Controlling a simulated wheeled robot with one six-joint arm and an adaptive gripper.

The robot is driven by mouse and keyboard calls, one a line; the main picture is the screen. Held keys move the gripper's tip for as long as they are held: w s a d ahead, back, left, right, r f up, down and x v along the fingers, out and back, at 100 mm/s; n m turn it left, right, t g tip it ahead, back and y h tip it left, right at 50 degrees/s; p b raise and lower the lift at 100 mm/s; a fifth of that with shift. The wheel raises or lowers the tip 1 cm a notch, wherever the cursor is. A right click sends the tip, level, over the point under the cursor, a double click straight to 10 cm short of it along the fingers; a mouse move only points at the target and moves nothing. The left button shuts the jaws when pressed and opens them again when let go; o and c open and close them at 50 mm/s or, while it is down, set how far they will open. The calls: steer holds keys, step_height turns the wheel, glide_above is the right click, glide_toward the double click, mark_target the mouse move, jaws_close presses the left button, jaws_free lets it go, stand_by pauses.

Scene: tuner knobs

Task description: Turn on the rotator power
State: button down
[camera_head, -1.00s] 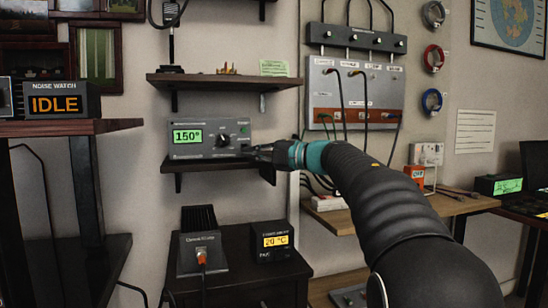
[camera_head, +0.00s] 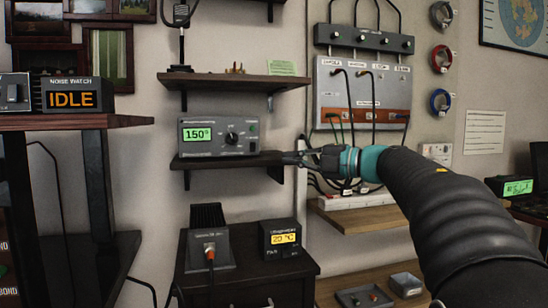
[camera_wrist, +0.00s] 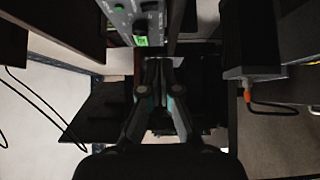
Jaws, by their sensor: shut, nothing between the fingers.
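The grey rotator control box (camera_head: 218,149) stands on a small dark wall shelf. Its lit green display (camera_head: 197,135) reads 150°. A black round knob (camera_head: 232,139) sits right of the display, and a small green part (camera_head: 253,127) is at the upper right of the panel.
Another shelf (camera_head: 232,82) is above the box. A panel with plugged cables (camera_head: 362,98) hangs at right. An IDLE display (camera_head: 70,98) is at left.

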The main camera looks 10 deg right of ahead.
steer(key=shift+v, duration=1.05)
